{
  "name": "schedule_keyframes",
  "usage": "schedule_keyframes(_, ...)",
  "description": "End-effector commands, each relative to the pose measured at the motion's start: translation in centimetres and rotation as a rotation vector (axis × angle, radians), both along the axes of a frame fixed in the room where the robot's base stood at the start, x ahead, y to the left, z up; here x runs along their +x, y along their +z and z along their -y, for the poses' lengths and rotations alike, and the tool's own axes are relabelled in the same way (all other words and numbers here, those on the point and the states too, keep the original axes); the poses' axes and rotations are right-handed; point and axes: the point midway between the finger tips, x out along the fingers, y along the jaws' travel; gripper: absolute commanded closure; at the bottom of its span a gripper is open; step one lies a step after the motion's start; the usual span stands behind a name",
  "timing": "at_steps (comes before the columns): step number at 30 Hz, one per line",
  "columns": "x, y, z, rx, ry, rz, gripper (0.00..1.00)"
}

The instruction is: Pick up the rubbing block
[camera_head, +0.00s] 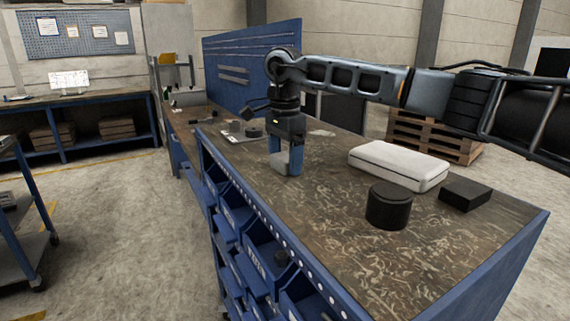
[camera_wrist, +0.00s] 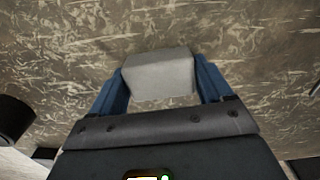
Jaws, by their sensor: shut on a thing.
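The rubbing block (camera_wrist: 158,76) is a light grey rectangular block between the two blue fingers of my gripper (camera_wrist: 160,88) in the wrist view. The fingers touch it on both sides. In the head view, my gripper (camera_head: 287,163) points down at the bench top near its left edge, with the grey block (camera_head: 283,160) partly hidden between the fingers. I cannot tell whether the block still touches the bench.
On the workbench (camera_head: 330,215) stand a black cylinder (camera_head: 389,206), a white case (camera_head: 398,165) and a black box (camera_head: 465,195) to the right. Small items (camera_head: 243,130) lie behind my gripper. Blue bins (camera_head: 262,262) hang along the bench's left side. The front bench top is clear.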

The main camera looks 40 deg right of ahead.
Motion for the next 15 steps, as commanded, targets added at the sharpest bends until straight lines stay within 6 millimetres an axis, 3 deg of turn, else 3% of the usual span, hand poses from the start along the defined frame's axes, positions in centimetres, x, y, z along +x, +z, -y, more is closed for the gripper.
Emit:
schedule_keyframes(10,0.0,0.2,0.0,0.000,0.000,0.001,0.58)
schedule_keyframes(15,0.0,1.4,0.1,-0.002,0.000,0.002,0.58)
